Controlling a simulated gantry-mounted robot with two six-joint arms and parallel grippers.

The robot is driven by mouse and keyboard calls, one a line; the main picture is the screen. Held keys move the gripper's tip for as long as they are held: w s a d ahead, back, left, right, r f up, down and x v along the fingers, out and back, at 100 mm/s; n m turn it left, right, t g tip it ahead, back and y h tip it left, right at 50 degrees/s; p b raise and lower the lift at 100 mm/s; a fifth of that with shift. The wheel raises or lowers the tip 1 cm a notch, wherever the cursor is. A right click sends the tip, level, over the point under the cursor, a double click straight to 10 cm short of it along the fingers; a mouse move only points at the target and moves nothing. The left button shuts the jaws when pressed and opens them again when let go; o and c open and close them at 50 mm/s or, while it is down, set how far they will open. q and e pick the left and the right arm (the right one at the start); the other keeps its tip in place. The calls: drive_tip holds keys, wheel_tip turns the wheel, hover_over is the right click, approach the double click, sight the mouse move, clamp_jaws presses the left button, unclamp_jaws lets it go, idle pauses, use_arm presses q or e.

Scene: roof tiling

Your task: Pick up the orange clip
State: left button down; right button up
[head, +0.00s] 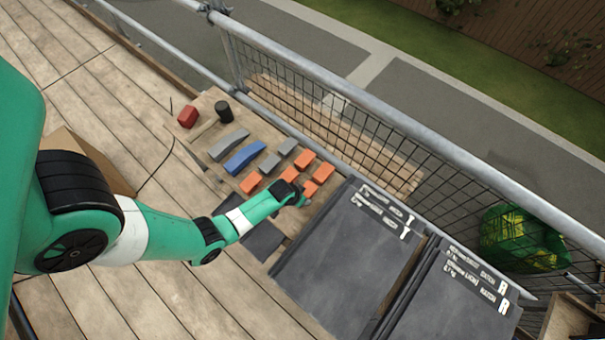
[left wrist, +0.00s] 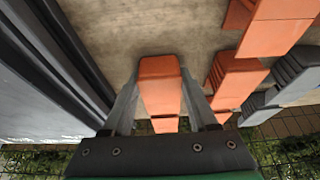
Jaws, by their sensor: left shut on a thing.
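Several orange clips lie in a group on the wooden boards in the head view, among them one at the near left (head: 251,183) and one at the far side (head: 304,157). My left gripper (head: 304,199) is at the near right end of this group. In the left wrist view, my left gripper (left wrist: 160,106) is shut on an orange clip (left wrist: 160,70), with one grey finger on each side. The clip appears close to the wooden surface; I cannot tell whether it touches it. My right gripper is not in view.
Grey clips (head: 270,164), a blue piece (head: 244,157), a red block (head: 188,117) and a black cylinder (head: 224,111) lie beyond. Dark slate panels (head: 330,252) lie at the right. A mesh railing (head: 340,130) runs behind. Other orange clips (left wrist: 237,75) stand close beside the gripper.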

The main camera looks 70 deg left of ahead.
use_arm(q)
wheel_tip(320, 180, up, 4)
drive_tip(key=p, duration=0.3)
drive_tip(key=shift+f, duration=0.2)
drive_tip(key=s+d+r+p, duration=0.9)
drive_tip(key=d+p, duration=0.1)
drive_tip(key=shift+s+d+r, duration=0.2)
drive_tip(key=c, duration=0.8)
unclamp_jaws()
drive_tip(key=shift+c, duration=0.2)
clamp_jaws()
